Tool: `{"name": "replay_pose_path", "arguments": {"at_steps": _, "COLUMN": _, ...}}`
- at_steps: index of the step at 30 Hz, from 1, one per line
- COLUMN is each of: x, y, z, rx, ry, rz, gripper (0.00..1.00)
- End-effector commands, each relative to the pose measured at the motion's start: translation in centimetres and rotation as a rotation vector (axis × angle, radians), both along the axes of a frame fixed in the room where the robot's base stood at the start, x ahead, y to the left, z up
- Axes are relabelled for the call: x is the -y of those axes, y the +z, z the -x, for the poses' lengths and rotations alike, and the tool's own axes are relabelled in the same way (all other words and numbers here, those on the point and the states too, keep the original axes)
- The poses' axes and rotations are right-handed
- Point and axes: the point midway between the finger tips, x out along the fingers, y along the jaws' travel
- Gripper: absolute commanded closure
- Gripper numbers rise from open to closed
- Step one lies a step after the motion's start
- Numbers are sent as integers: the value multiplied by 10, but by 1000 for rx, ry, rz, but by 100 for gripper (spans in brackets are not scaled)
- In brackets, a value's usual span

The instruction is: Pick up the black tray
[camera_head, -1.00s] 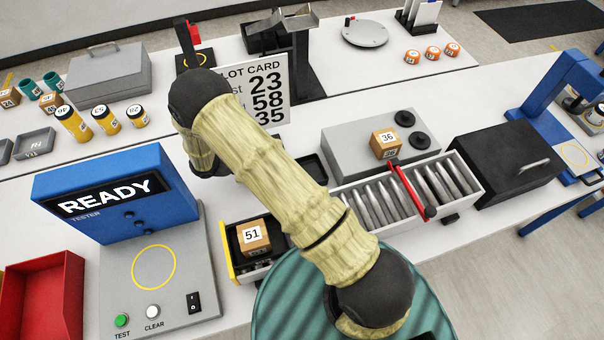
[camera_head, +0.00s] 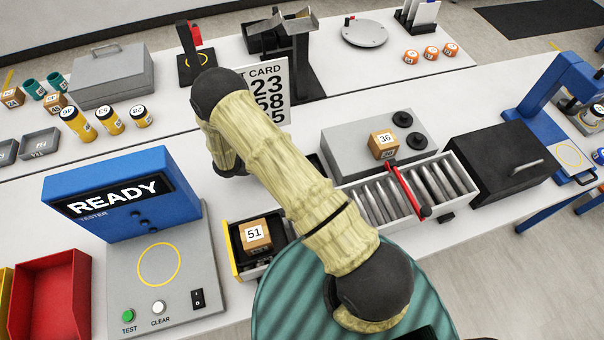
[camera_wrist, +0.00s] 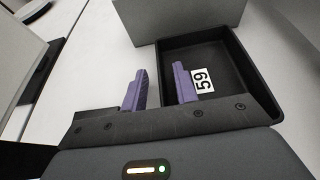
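In the wrist view, an empty black tray (camera_wrist: 222,58) with raised walls lies on the white table. A white label reading 59 (camera_wrist: 203,80) shows on its floor. My gripper (camera_wrist: 160,84) is open, with two purple fingers apart. The left finger is outside the tray's left wall and the right finger appears over the inside. I cannot tell whether either touches the tray. In the head view, my arm hides the gripper and most of the area behind it. A dark edge (camera_head: 317,163) beside the arm may be part of this tray.
A grey block (camera_wrist: 180,18) stands right behind the tray. In the head view, a blue tester (camera_head: 120,195) reading READY is at left. A yellow-fronted drawer (camera_head: 232,248) holds box 51 (camera_head: 255,234). A roller rack (camera_head: 380,203) and black case (camera_head: 505,160) are at right.

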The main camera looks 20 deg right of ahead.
Motion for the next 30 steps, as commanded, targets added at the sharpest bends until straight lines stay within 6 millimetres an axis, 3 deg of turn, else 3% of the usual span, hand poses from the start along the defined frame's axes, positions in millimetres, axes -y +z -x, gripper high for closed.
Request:
{"name": "replay_pose_path", "arguments": {"at_steps": 5, "x": 0, "y": 0, "z": 0, "rx": 0, "ry": 0, "rz": 0, "gripper": 73}}
{"name": "replay_pose_path", "arguments": {"at_steps": 9, "x": 0, "y": 0, "z": 0, "rx": 0, "ry": 0, "rz": 0, "gripper": 100}}
{"name": "replay_pose_path", "arguments": {"at_steps": 23, "x": 0, "y": 4, "z": -1, "rx": 1, "ry": 1, "rz": 0, "gripper": 100}}
{"name": "replay_pose_path", "arguments": {"at_steps": 30, "x": -1, "y": 27, "z": -1, "rx": 4, "ry": 2, "rz": 0, "gripper": 100}}
